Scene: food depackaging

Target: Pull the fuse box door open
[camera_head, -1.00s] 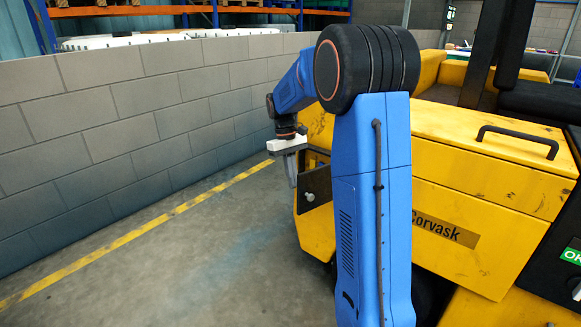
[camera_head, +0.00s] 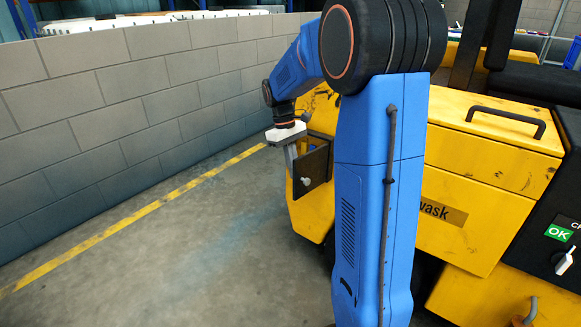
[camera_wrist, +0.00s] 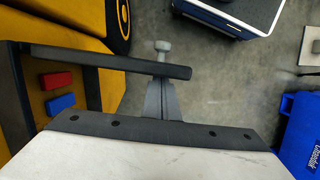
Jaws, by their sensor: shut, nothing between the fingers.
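The fuse box door (camera_head: 313,168) is a dark panel standing open, swung out from the yellow machine. In the wrist view the door (camera_wrist: 110,61) shows nearly edge-on, with its round grey knob (camera_wrist: 163,46) on the far face. The opened fuse box (camera_wrist: 80,85) shows a red fuse (camera_wrist: 57,80) and a blue fuse (camera_wrist: 61,104). My gripper (camera_wrist: 160,88) is shut and empty, with its fingers beside the door's inner face near its free edge. I cannot tell whether they touch it.
The yellow machine (camera_head: 480,190) stands on the right, partly hidden by my blue arm. A grey block wall (camera_head: 110,105) runs along the left. The floor (camera_head: 190,250) between them is clear. A blue case (camera_wrist: 300,135) shows at the wrist view's right edge.

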